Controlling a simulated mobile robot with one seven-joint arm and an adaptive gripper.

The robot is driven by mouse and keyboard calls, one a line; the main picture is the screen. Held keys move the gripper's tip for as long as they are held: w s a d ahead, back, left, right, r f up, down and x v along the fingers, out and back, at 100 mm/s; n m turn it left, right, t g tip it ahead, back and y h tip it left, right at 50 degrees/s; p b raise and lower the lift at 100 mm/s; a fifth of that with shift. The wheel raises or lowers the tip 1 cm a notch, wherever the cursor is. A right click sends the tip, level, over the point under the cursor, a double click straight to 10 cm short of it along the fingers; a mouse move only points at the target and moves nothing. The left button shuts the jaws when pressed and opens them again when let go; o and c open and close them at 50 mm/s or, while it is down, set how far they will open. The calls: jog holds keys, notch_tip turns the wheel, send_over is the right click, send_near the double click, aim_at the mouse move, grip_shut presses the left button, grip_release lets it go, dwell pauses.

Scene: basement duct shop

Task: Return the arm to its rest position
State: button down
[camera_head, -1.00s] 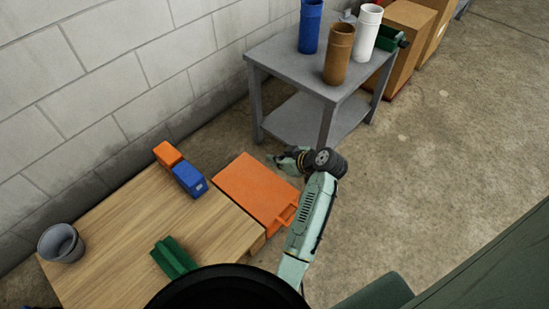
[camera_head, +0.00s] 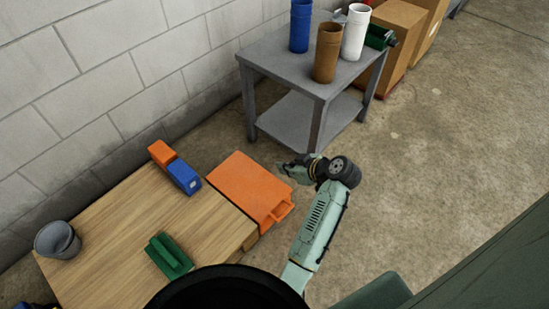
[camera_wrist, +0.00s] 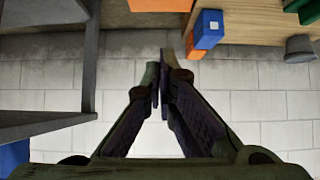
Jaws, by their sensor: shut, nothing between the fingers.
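My arm extends up from the bottom middle of the head view, bent at a dark joint. My gripper (camera_head: 286,168) is near the right edge of the orange case, in the gap between the wooden table and the grey metal table. In the wrist view my gripper (camera_wrist: 158,75) has its fingertips together with nothing between them. The wrist view looks past the fingers at the block wall (camera_wrist: 260,105).
An orange case (camera_head: 245,185) lies at the wooden table's (camera_head: 130,220) right end, with blue (camera_head: 184,176) and orange (camera_head: 161,153) blocks, a green piece (camera_head: 170,255) and a grey bucket (camera_head: 58,240). A grey table (camera_head: 285,65) holds several cylinders. Floor at right (camera_head: 440,150) is clear.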

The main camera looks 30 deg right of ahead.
jog(key=shift+s+d+f, duration=0.25)
jog(key=shift+s+f, duration=0.05)
jog(key=shift+s, duration=0.4)
